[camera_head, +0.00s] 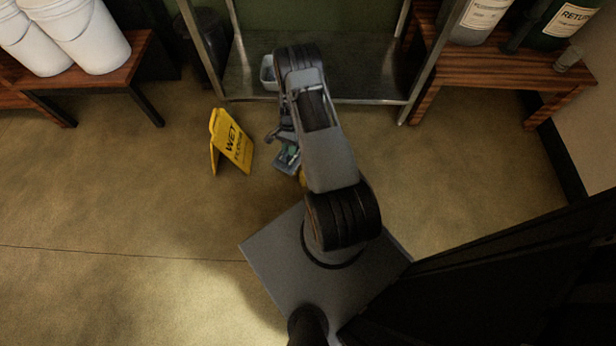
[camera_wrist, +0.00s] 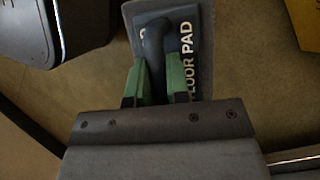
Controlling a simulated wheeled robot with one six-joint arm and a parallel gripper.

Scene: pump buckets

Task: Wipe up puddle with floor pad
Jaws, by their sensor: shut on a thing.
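The floor pad (camera_wrist: 202,30) is a blue-grey flat pad with white "FLOOR PAD" lettering and a dark upright handle. My gripper (camera_wrist: 158,82) has green fingers shut on that handle, one on each side. In the head view, the pad (camera_head: 284,168) shows low over or on the floor, left of my arm; I cannot tell whether it touches the floor. My gripper (camera_head: 289,153) is partly covered by my arm there. I cannot make out a puddle in either view; my arm and the pad hide part of the floor.
A yellow wet-floor sign (camera_head: 232,142) stands left of the pad. A metal shelf table (camera_head: 350,85) is behind, with a light container (camera_head: 268,72) on its lower shelf. Wooden benches stand left (camera_head: 120,65) and right (camera_head: 480,68). The floor at left is clear.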

